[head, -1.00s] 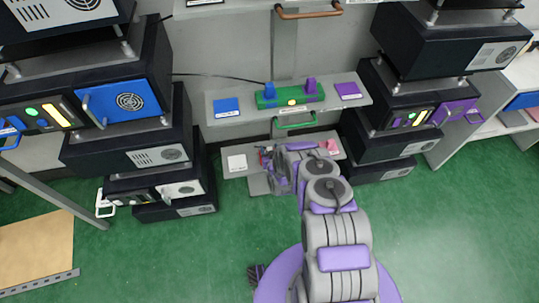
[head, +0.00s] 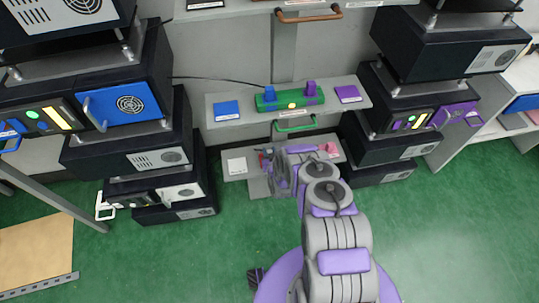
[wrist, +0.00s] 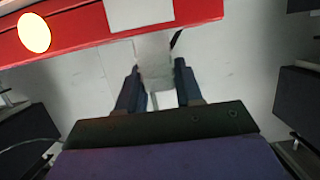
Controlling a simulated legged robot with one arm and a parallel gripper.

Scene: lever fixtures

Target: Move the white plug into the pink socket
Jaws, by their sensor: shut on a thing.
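In the wrist view my gripper (wrist: 158,88) has its two dark fingers on either side of a pale white piece, the white plug (wrist: 154,62). The plug meets the lower edge of a red box (wrist: 75,33); how deep it sits cannot be told. A white block or patch (wrist: 140,12) shows on the box face above it. In the head view my arm hides most of the red box (head: 264,159) and the plug. On the low shelf a white pad (head: 237,165) lies left of the box, and a pink pad (head: 331,151) lies right. The pink socket itself is not clearly visible.
Above is a shelf with a green box (head: 290,97) bearing blue and purple plugs, between a blue pad (head: 227,110) and a purple pad (head: 348,93). A green handle (head: 296,124) is below it. Stacked black units flank both sides. The green floor is clear at right.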

